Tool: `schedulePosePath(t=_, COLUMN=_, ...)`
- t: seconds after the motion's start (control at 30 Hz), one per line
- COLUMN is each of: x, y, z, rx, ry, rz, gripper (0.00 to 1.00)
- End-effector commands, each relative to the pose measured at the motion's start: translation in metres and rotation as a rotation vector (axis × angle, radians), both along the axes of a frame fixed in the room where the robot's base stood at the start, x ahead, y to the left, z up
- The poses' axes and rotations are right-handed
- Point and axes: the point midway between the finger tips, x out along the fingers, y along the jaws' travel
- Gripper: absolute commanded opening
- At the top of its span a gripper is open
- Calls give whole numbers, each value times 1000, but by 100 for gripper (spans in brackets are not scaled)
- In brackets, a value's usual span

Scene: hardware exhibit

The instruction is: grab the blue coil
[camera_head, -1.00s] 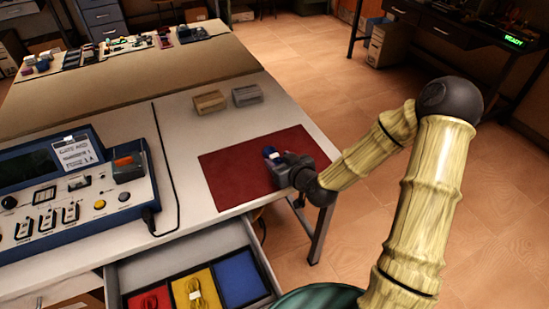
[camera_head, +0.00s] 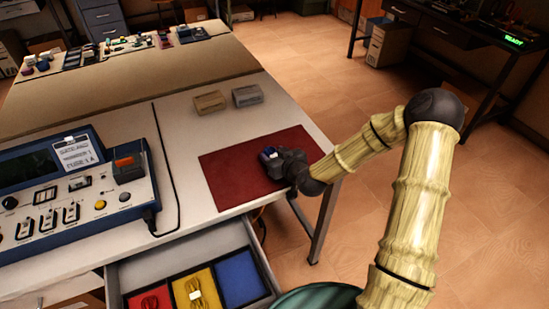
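The blue coil (camera_head: 268,153) lies on the dark red mat (camera_head: 231,181) on the right part of the workbench. Only a small blue and white part of it shows. My gripper (camera_head: 275,160) is low over the mat, right at the coil, and covers most of it. The fingers are dark and small in this view, so I cannot tell whether they are open or shut, or whether they touch the coil.
An open drawer below holds red (camera_head: 150,298), yellow (camera_head: 196,291) and blue (camera_head: 239,279) compartments; the blue one looks empty. A blue instrument panel (camera_head: 75,190) stands left of the mat. Two small boxes (camera_head: 209,101) (camera_head: 247,96) sit behind it.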

Motion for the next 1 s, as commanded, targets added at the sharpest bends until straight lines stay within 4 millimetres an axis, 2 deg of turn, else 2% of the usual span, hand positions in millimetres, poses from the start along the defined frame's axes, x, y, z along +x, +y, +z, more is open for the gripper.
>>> schedulePosePath(t=0.03, x=0, y=0, z=0, rx=0, ry=0, rz=0, gripper=43)
schedulePosePath(t=0.23, x=0, y=0, z=0, rx=0, ry=0, rz=0, gripper=4)
schedulePosePath(t=0.5, x=0, y=0, z=1, rx=0, ry=-1, rz=0, gripper=3)
schedulePosePath(t=0.67, x=0, y=0, z=9, rx=-1, ry=-4, rz=0, gripper=3)
schedulePosePath(t=0.77, x=0, y=0, z=21, rx=-3, ry=-5, rz=2, gripper=3)
schedulePosePath(t=1.0, x=0, y=0, z=61, rx=-3, ry=-5, rz=1, gripper=3)
